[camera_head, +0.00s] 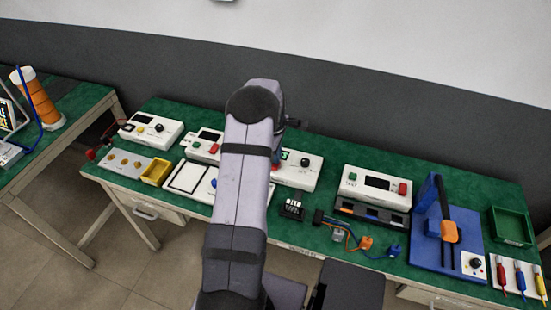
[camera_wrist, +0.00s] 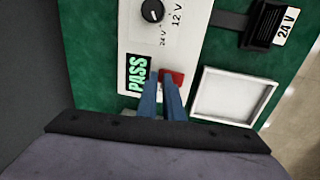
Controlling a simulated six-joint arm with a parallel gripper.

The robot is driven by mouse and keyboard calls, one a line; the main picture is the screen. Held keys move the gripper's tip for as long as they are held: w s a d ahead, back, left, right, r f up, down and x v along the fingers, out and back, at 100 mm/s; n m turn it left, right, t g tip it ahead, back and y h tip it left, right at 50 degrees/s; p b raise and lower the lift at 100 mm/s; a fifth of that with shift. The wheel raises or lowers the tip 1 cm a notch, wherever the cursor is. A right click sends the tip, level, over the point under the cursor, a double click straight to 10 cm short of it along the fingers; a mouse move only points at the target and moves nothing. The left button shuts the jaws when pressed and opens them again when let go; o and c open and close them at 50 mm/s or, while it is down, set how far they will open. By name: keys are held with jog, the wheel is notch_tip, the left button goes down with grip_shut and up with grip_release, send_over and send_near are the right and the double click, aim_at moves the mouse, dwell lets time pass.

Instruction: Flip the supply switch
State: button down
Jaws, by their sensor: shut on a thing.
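The supply unit is a white box (camera_head: 303,177) with a dark knob (camera_head: 305,162), partly hidden behind my arm in the head view. In the wrist view its white panel (camera_wrist: 188,38) shows the knob (camera_wrist: 152,11) between 24 V and 12 V marks and a lit green PASS display (camera_wrist: 135,74). A red rocker switch (camera_wrist: 177,77) sits beside the display. My gripper (camera_wrist: 163,79) has its two blue fingers close together at the switch, shut on it. The fingers hide part of the switch, so its position cannot be told. The fingertips are hidden in the head view.
A black 24 V block (camera_head: 292,207) lies in front of the unit. A white-framed pad (camera_wrist: 233,97) lies beside the panel in the wrist view. A TEST unit (camera_head: 377,184) and blue stand (camera_head: 436,228) are to the right. Other boxes and a yellow bin (camera_head: 156,173) are left.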

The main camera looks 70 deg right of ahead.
jog(key=shift+s+a+f, duration=0.15)
jog(key=shift+a+f, duration=0.25)
jog(key=shift+f, duration=0.15)
jog(key=shift+a, duration=0.45)
jog(key=shift+f, duration=0.1)
jog(key=r+p, duration=0.1)
jog(key=r, duration=0.1)
jog(key=d+r+p, duration=0.1)
jog(key=r, duration=0.1)
jog(key=r+p, duration=0.1)
jog(key=r, duration=0.1)
jog(key=shift+d, duration=0.4)
notch_tip(320, 180, up, 9)
jog(key=a+b, duration=0.3)
jog(key=b, duration=0.3)
jog(key=f+p, duration=0.1)
jog(key=f, duration=0.3)
jog(key=d+f+p, duration=0.1)
jog(key=f+p, duration=0.1)
jog(key=f, duration=0.3)
jog(key=d+f+p, duration=0.1)
jog(key=f, duration=0.3)
jog(key=shift+d+f+p, duration=0.1)
jog(key=shift+f+p, duration=0.15)
jog(key=shift+p, duration=0.15)
